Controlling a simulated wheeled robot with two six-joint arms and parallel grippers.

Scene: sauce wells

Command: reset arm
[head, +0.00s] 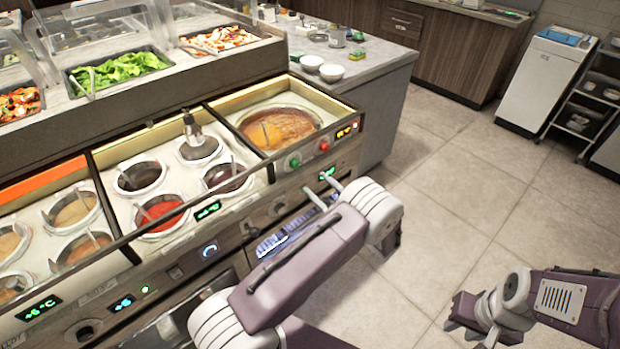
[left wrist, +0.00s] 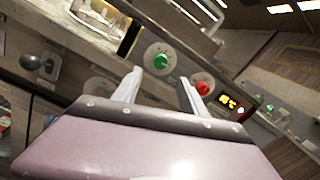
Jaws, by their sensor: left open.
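My left gripper (head: 322,190) is open and empty in front of the counter's control panel, near the green knob (head: 294,161) and red knob (head: 324,146). In the left wrist view its two fingers (left wrist: 159,78) are spread apart. The green knob (left wrist: 160,62) and red knob (left wrist: 203,87) show beyond them. My left arm reaches in from the bottom of the head view. My right arm's end (head: 466,314) is at the lower right over the floor, apart from the counter. Its fingers cannot be made out.
The sauce counter holds several wells, including red sauce (head: 160,212) and a large brown pot (head: 279,130). Two white bowls (head: 331,72) stand on the grey side counter (head: 372,72). A white cabinet (head: 545,85) stands at the far right. The tiled floor (head: 470,190) between is clear.

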